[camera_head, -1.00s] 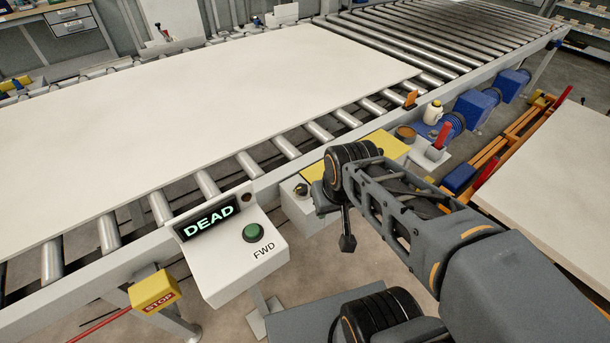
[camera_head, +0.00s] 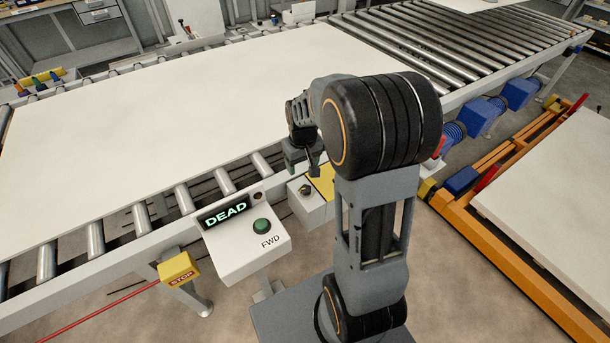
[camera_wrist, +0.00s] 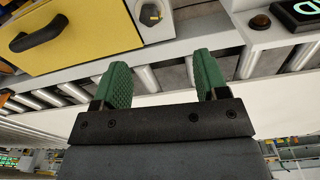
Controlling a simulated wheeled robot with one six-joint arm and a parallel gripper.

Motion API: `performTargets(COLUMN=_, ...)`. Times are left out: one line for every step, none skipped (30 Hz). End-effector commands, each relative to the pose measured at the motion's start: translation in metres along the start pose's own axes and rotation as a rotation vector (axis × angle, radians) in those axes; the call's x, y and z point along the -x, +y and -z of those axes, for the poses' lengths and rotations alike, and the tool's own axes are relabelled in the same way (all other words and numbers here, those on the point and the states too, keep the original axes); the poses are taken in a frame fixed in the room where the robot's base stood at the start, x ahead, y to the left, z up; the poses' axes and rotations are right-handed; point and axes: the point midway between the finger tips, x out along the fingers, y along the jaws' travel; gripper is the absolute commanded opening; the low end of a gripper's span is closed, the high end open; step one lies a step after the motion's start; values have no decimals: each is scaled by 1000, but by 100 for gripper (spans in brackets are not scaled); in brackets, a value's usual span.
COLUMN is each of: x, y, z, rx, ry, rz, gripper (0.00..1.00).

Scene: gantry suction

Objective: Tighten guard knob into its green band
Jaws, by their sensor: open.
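The guard knob (camera_head: 305,189) is a small dark knob on a white box beside the yellow guard (camera_head: 322,183). In the wrist view the knob (camera_wrist: 150,14) shows at the top edge, next to the yellow guard (camera_wrist: 75,35) with its black handle. I cannot make out a green band around it. My gripper (camera_head: 303,164) hangs just above and behind the knob in the head view. In the wrist view my gripper (camera_wrist: 160,72) has its two green fingers spread apart, empty, with the knob beyond the fingertips and apart from them.
A white control box (camera_head: 245,240) with a DEAD display and a green FWD button stands left of the knob. A yellow STOP box (camera_head: 179,269) is further left. A large pale board (camera_head: 150,130) lies on the roller conveyor. My arm hides part of the guard area.

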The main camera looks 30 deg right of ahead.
Motion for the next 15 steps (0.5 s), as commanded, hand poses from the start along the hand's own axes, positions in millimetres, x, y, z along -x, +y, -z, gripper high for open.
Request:
performTargets(x=3, y=7, z=7, rx=-1, ry=-18, rz=3, gripper=67)
performTargets(x=0, y=10, z=10, rx=0, ry=-25, rz=4, gripper=67)
performTargets(x=-4, y=13, z=14, rx=3, ry=-33, rz=6, gripper=67)
performTargets(x=-6, y=16, z=16, rx=4, ry=-38, rz=7, gripper=67)
performTargets(x=-8, y=18, z=18, rx=5, ry=-42, rz=7, gripper=67)
performTargets(x=-12, y=20, z=20, rx=5, ry=-48, rz=9, gripper=67)
performTargets(x=-14, y=21, z=21, rx=6, ry=-51, rz=9, gripper=67)
performTargets(x=-17, y=22, z=22, rx=7, ry=-53, rz=10, gripper=67)
performTargets(x=-21, y=23, z=22, rx=8, ry=-55, rz=10, gripper=67)
performTargets(x=-25, y=24, z=23, rx=8, ry=-56, rz=11, gripper=67)
performTargets(x=-29, y=24, z=23, rx=8, ry=-58, rz=11, gripper=67)
performTargets(x=-35, y=24, z=22, rx=9, ry=-58, rz=11, gripper=67)
performTargets(x=-40, y=24, z=22, rx=9, ry=-59, rz=11, gripper=67)
performTargets(x=-46, y=24, z=21, rx=9, ry=-60, rz=12, gripper=67)
performTargets(x=-53, y=24, z=21, rx=9, ry=-60, rz=12, gripper=67)
